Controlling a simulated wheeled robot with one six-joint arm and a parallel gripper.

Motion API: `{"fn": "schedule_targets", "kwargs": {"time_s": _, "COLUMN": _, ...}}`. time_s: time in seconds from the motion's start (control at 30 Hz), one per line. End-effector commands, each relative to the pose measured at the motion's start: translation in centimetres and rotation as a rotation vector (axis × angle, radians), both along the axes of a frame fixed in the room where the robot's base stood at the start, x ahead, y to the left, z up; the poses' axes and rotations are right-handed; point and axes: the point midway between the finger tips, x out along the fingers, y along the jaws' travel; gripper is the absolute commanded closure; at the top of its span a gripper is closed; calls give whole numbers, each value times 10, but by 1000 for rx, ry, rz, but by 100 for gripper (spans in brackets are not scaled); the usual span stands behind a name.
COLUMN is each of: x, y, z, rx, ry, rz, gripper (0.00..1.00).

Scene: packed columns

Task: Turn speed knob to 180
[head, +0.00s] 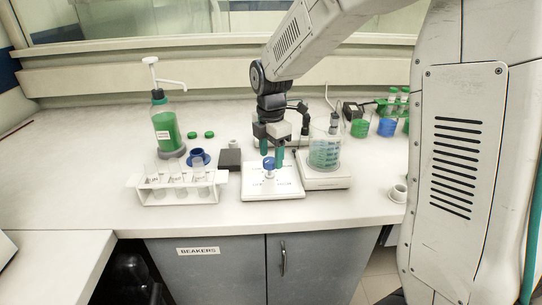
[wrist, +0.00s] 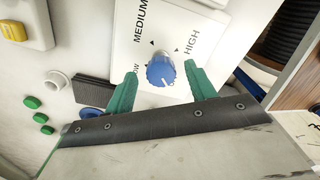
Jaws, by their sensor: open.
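The blue speed knob (head: 268,163) stands on a white plate (head: 288,184) on the bench. In the wrist view the knob (wrist: 160,70) has a pale mark on its lower edge, and the plate (wrist: 151,16) reads MEDIUM and HIGH, with a partly hidden word ending in OW. No 180 is readable. My gripper (head: 269,158) is over the plate, pointing down. In the wrist view its green fingers (wrist: 162,70) are open, one on each side of the knob, with gaps visible between fingers and knob. How far the fingertips reach down beside it is unclear.
A beaker of green liquid (head: 324,152) stands on a white device (head: 323,178) close right of my gripper. A black block (head: 230,160) and a white tube rack (head: 178,193) are to the left. A green pump bottle (head: 166,128) stands further back. The front left bench is clear.

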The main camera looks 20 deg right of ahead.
Motion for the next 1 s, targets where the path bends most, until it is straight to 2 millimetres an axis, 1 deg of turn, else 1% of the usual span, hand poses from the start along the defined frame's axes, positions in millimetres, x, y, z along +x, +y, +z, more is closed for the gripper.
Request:
{"fn": "schedule_targets", "kwargs": {"time_s": 0.1, "x": 0, "y": 0, "z": -8, "rx": 0, "ry": -1, "rz": 0, "gripper": 45}}
{"fn": "schedule_targets", "kwargs": {"time_s": 0.37, "x": 0, "y": 0, "z": -10, "rx": 0, "ry": -2, "rz": -1, "gripper": 45}}
{"fn": "schedule_targets", "kwargs": {"time_s": 0.4, "x": 0, "y": 0, "z": -10, "rx": 0, "ry": -2, "rz": -1, "gripper": 48}}
{"fn": "schedule_targets", "kwargs": {"time_s": 0.47, "x": 0, "y": 0, "z": -10, "rx": 0, "ry": -1, "rz": -1, "gripper": 64}}
{"fn": "schedule_targets", "kwargs": {"time_s": 0.5, "x": 0, "y": 0, "z": -10, "rx": 0, "ry": -2, "rz": -1, "gripper": 75}}
{"fn": "schedule_targets", "kwargs": {"time_s": 0.53, "x": 0, "y": 0, "z": -10, "rx": 0, "ry": -2, "rz": -1, "gripper": 84}}
{"fn": "schedule_targets", "kwargs": {"time_s": 0.57, "x": 0, "y": 0, "z": -10, "rx": 0, "ry": -2, "rz": -1, "gripper": 90}}
{"fn": "schedule_targets", "kwargs": {"time_s": 0.83, "x": 0, "y": 0, "z": -10, "rx": 0, "ry": -2, "rz": -15, "gripper": 89}}
{"fn": "schedule_targets", "kwargs": {"time_s": 1.0, "x": 0, "y": 0, "z": -10, "rx": 0, "ry": -2, "rz": -74, "gripper": 89}}
